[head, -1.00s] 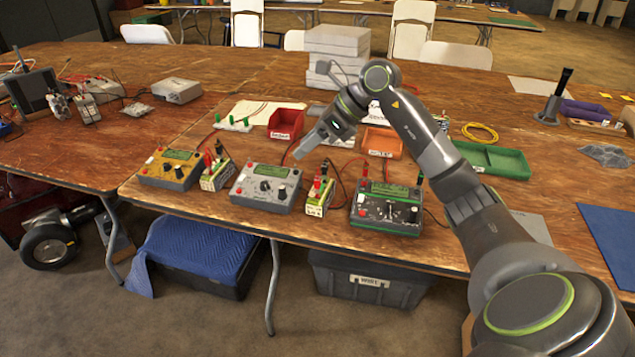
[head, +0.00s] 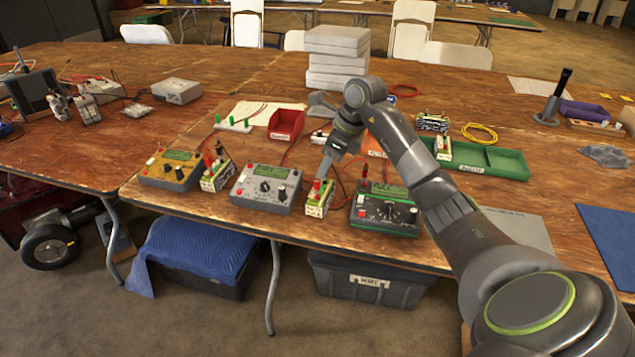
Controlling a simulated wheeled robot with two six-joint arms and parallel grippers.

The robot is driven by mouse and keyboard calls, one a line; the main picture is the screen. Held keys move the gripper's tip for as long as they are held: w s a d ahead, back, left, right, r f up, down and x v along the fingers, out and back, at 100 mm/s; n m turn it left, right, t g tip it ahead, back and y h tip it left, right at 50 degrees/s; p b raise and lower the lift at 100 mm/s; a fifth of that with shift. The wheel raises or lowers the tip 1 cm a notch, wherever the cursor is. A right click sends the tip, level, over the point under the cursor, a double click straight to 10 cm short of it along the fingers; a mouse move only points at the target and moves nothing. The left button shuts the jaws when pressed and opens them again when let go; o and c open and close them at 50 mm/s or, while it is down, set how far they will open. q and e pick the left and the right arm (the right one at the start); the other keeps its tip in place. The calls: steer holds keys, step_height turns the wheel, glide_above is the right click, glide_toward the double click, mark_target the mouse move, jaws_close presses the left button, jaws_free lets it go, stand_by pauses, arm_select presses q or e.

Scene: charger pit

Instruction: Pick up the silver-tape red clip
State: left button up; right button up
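My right gripper (head: 325,169) points down just above the small battery block (head: 317,202) between the grey meter (head: 266,188) and the green-screen black meter (head: 386,212). A red clip (head: 317,186) stands on top of this block, at or just below the fingertips. I cannot tell whether they touch, nor whether the fingers are open or shut. Another red clip (head: 208,161) stands on the block (head: 215,177) beside the yellow meter (head: 170,169). Silver tape is too small to make out on either clip. My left gripper is not in view.
A red bin (head: 286,124) and a green tray (head: 492,160) lie behind the meters. Red and black leads run between meters and blocks. Stacked white boxes (head: 337,55) stand farther back.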

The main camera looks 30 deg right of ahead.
mark_target(318, 185)
steer(key=shift+p+x, duration=0.35)
steer(key=shift+x, duration=2.7)
steer(key=shift+r, duration=0.1)
steer(key=c, duration=0.9)
